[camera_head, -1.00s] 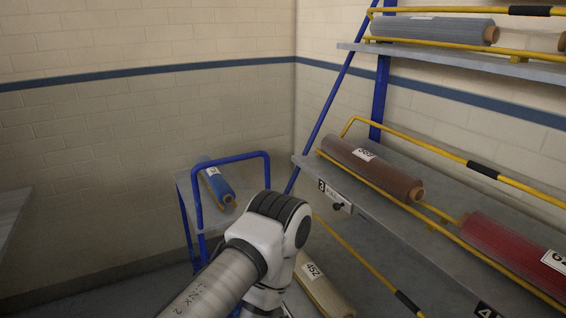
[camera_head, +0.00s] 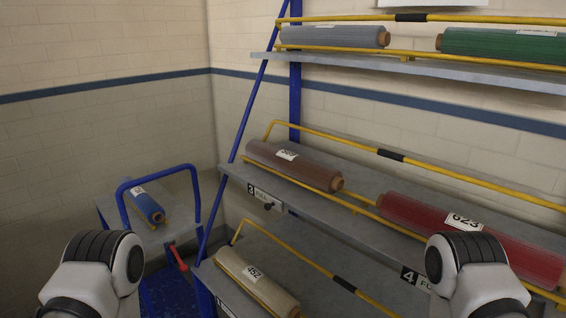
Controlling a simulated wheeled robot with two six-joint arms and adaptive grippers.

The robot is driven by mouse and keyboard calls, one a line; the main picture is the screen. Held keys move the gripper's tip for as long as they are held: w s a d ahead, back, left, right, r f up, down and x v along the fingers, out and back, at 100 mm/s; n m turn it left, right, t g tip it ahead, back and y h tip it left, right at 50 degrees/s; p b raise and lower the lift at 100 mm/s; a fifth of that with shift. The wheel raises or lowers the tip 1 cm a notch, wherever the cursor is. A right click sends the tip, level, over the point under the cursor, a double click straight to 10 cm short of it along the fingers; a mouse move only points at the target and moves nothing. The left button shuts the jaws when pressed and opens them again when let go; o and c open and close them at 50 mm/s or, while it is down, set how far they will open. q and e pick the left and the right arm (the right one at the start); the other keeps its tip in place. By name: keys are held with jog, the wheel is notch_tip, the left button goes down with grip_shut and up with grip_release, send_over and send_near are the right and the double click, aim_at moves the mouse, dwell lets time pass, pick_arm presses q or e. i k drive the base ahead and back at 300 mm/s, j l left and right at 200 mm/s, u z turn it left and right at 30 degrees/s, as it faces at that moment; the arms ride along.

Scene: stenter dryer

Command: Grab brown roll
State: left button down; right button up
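The brown roll (camera_head: 310,170) lies on the middle shelf of the rack, at its left end, inside a yellow rail frame. It has a white label on top and its bare core end faces right. Parts of my two arms show at the bottom left and bottom right of the head view. Neither gripper is in view, and both arms are apart from the brown roll.
A red roll (camera_head: 400,212) lies right of the brown one. A cream roll (camera_head: 260,283) is below; a grey roll (camera_head: 330,37) and a green roll (camera_head: 500,46) are above. A cart with a blue handle (camera_head: 160,172) and blue roll (camera_head: 149,207) stands left.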

aim_at(328, 179)
jog(key=i+j+z, duration=0.15)
jog(key=z, duration=0.3)
jog(key=i+j+z, duration=0.1)
jog(key=j+z, duration=0.6)
jog(key=z, duration=0.15)
jog(key=i+j, duration=0.05)
